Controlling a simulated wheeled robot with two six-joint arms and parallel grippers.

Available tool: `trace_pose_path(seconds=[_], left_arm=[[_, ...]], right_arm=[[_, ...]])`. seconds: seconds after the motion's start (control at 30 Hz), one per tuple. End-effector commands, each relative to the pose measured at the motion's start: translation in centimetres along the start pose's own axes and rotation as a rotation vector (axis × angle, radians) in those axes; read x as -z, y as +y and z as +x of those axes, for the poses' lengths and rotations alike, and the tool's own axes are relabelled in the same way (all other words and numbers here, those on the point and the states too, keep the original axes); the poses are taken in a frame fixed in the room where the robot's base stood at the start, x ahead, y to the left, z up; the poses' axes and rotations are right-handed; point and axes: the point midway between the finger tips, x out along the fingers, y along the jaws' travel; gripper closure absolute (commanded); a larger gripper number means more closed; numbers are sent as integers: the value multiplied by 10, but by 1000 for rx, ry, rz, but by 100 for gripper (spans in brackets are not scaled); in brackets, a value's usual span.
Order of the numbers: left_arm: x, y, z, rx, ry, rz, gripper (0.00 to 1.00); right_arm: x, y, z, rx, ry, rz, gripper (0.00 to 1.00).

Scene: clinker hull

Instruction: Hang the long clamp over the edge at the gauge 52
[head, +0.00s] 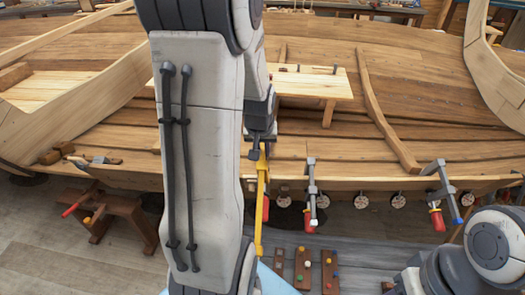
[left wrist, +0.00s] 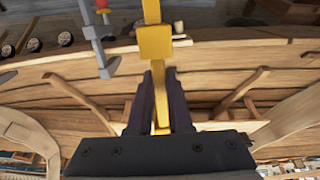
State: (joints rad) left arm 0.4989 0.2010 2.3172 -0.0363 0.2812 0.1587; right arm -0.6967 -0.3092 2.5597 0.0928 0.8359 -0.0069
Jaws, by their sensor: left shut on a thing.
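The long clamp is a yellow bar clamp (head: 261,190) with a red handle. It stands upright in front of the hull edge (head: 380,184), with its lower end below the plank's level. My left gripper (head: 262,138) is shut on the clamp's upper part. In the left wrist view the yellow clamp (left wrist: 155,42) runs between the two dark fingers of the left gripper (left wrist: 160,85). Round gauges (head: 361,201) line the hull below the edge; their numbers are too small to read. I cannot tell whether the clamp touches the edge. My right gripper does not show.
A grey clamp (head: 311,180) hangs on the edge just right of the yellow one, another (head: 440,190) further right. A small wooden board (head: 310,86) sits inside the hull. A wooden sawhorse (head: 115,212) stands at left. Peg blocks (head: 330,272) lie below.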

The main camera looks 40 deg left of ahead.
Motion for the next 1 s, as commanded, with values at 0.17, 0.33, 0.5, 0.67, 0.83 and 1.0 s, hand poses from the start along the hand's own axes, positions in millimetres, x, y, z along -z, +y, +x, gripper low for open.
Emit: trace_pose_path(seconds=[0.17,0.33,0.5,0.67,0.83,1.0], left_arm=[[0,0,2,0,4,0,100],[-3,0,12,0,4,0,100],[-8,-1,26,0,3,0,100],[-13,-1,38,0,3,0,100],[-17,-2,52,0,4,0,100],[-16,-2,65,-1,5,0,100]], right_arm=[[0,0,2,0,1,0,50],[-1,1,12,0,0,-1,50],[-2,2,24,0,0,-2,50],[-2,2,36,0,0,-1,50],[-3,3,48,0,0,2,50],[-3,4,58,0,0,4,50]])
